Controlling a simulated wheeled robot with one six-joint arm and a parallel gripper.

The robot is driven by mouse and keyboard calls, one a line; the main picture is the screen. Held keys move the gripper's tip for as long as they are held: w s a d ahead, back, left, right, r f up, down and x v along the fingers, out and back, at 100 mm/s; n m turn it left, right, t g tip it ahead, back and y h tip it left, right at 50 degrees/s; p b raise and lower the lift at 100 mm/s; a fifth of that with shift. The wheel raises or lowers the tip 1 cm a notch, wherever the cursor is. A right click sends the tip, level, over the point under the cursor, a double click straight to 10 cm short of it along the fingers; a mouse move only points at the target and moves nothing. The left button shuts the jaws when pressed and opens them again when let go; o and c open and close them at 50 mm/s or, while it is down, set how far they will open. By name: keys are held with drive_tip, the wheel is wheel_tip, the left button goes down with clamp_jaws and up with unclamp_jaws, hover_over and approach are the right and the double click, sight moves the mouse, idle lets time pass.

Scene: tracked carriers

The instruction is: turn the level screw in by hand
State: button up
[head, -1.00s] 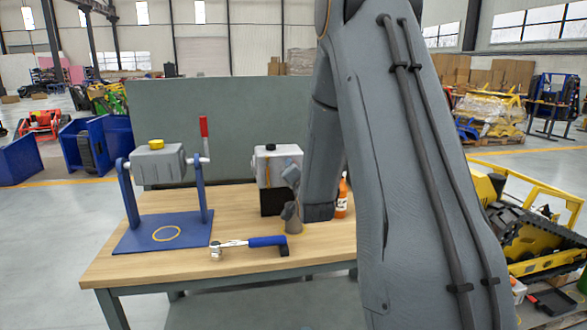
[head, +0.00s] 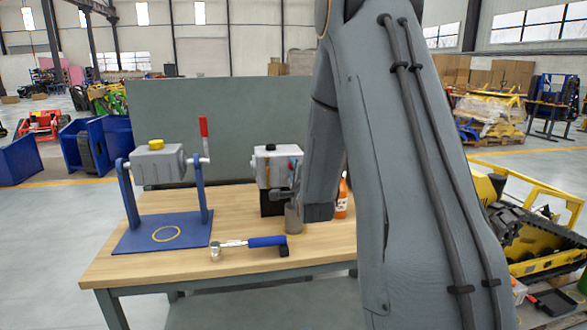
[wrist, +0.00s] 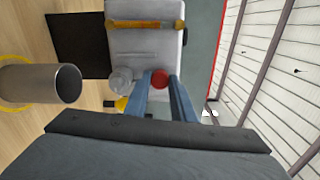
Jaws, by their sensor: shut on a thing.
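The level screw (wrist: 159,79) shows as a small round red head on the face of a light grey housing (wrist: 145,60) in the wrist view. My gripper (wrist: 160,84) has its two blue-grey fingers on either side of it, shut on the screw. In the head view the housing (head: 268,176) stands on a black block (head: 270,208), with a black cap on top, and the screw (head: 291,164) is a small red spot. My wrist is in front of the housing's right side there, and the fingertips are hard to make out. The screw's thread is hidden.
A metal cup (wrist: 40,83) stands in front of the block. An amber gauge strip (wrist: 145,24) is on the housing. An orange bottle (head: 341,200) is right, a grey drum on a blue stand (head: 135,238) left.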

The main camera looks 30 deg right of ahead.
drive_tip(key=shift+f, duration=0.1)
drive_tip(key=m, duration=0.9)
drive_tip(key=shift+m, duration=0.3)
drive_tip(key=o, duration=0.9)
drive_tip(key=shift+c, duration=0.2)
